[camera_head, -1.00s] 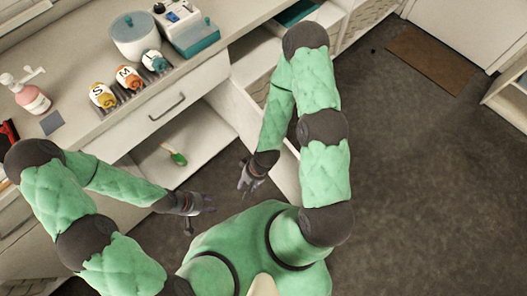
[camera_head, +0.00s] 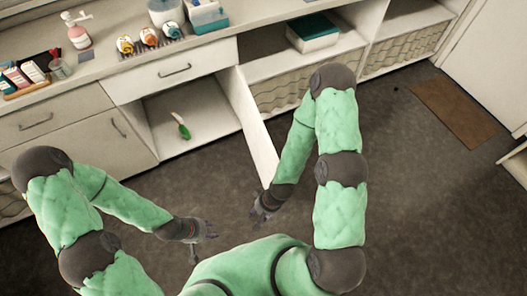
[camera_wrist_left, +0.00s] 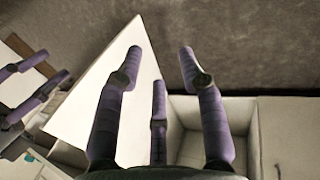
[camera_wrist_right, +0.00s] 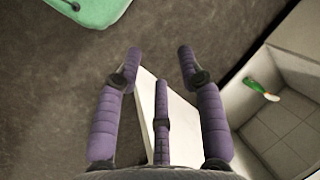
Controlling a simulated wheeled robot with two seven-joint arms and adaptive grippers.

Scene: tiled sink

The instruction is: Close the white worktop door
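The white worktop door (camera_head: 252,125) stands open in the head view, jutting out from the lower cabinet under the white drawer. The cabinet's tiled inside (camera_head: 200,105) is exposed. My right gripper (camera_head: 262,208) is open and empty, just in front of the door's free edge; whether it touches is unclear. The door also shows behind the fingers in the right wrist view (camera_wrist_right: 178,120). My left gripper (camera_head: 208,230) is open and empty, left of the door and in front of the opening. A white door panel (camera_wrist_left: 95,100) shows beyond its fingers in the left wrist view.
A green-and-white utensil (camera_head: 181,126) lies inside the open cabinet. The white drawer (camera_head: 170,72) above is shut. Bottles and containers stand on the worktop (camera_head: 105,62). Open shelves with a teal-lidded box (camera_head: 312,32) are to the right.

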